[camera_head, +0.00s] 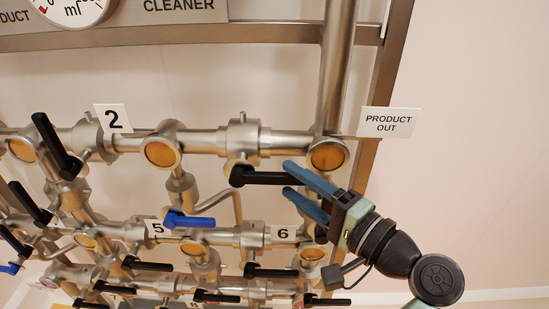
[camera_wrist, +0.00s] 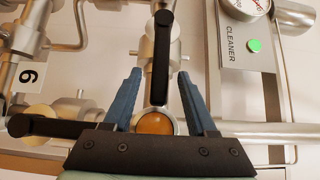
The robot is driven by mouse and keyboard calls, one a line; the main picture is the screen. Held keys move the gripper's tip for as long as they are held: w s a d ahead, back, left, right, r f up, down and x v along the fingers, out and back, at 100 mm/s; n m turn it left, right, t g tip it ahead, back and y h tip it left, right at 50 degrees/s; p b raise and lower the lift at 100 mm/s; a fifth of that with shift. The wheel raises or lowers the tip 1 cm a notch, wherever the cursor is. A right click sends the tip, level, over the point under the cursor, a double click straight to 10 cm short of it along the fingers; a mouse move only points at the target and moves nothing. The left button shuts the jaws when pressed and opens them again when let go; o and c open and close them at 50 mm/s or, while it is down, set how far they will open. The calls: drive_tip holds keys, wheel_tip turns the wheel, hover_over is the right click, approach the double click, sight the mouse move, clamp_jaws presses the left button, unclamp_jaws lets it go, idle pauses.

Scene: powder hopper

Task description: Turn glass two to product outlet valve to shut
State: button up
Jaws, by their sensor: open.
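The black handle (camera_head: 262,177) of the valve on the top pipe lies horizontal, along the pipe, pointing right. This valve sits between the round amber glass (camera_head: 162,152) beside the "2" plate (camera_head: 113,118) and the glass (camera_head: 327,156) by the "PRODUCT OUT" sign (camera_head: 389,122). My gripper (camera_head: 287,178) reaches in from the lower right, open, with one blue finger above the handle and one below. In the wrist view the handle (camera_wrist: 161,60) runs between my open fingers (camera_wrist: 160,74), with visible gaps on both sides. The amber outlet glass (camera_wrist: 153,122) shows behind its free end.
A blue handle (camera_head: 190,220) and the "6" plate (camera_head: 283,233) are on the pipe below. Another black handle (camera_wrist: 45,127) lies left of my fingers in the wrist view. Several black handles crowd the lower left. The wall at right is clear.

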sight(275, 170)
drive_tip(key=shift+p+x, duration=0.75)
drive_tip(key=shift+x, duration=2)
clamp_jaws()
